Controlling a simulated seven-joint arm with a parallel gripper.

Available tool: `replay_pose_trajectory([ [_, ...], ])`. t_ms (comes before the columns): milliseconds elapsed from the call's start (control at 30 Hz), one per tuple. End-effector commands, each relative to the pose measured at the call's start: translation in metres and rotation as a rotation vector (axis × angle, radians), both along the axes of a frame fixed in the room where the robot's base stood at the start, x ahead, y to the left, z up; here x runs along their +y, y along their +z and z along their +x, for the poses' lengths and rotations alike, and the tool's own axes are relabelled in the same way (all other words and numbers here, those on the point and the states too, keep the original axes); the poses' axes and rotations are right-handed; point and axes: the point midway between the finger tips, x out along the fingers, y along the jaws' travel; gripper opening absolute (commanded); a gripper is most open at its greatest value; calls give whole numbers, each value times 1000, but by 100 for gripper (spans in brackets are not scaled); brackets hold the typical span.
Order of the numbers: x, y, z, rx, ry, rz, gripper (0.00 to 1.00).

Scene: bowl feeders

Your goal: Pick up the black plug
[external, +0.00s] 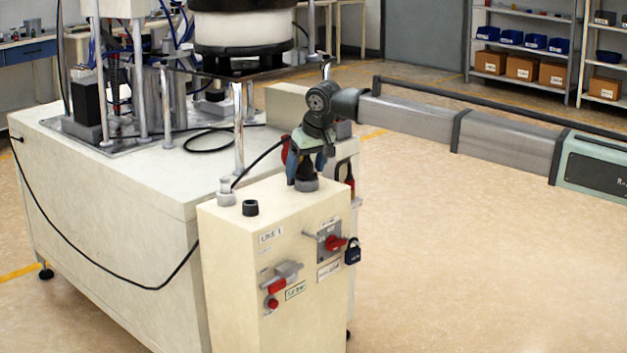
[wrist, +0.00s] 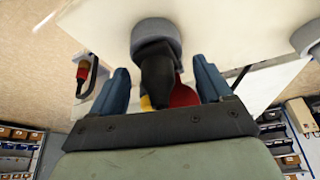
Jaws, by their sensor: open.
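A black plug (wrist: 157,75) stands in a round grey collar (wrist: 157,38) between my gripper's fingers in the wrist view. In the external view the plug (external: 306,172) is upright on the pale cabinet's top, partly hidden by the fingers. My gripper (external: 306,162) points down over it, with one blue finger on each side. In the wrist view my gripper (wrist: 164,85) is open, with gaps showing between the plug and both fingers. Red and yellow parts show just beside the plug's near end.
The pale cabinet (external: 280,225) also bears a short black cap (external: 250,208) and a grey fitting (external: 226,195) with a cable. A red-ended part (wrist: 83,72) hangs at its side. A red switch handle (external: 333,243) and a padlock (external: 351,250) stick out in front.

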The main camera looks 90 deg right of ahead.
Motion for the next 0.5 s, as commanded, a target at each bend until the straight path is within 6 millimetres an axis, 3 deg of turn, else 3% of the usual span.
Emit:
replay_pose_trajectory([
  [167,0,0,0,0,0,0,78],
  [500,0,0,0,0,0,0,45],
])
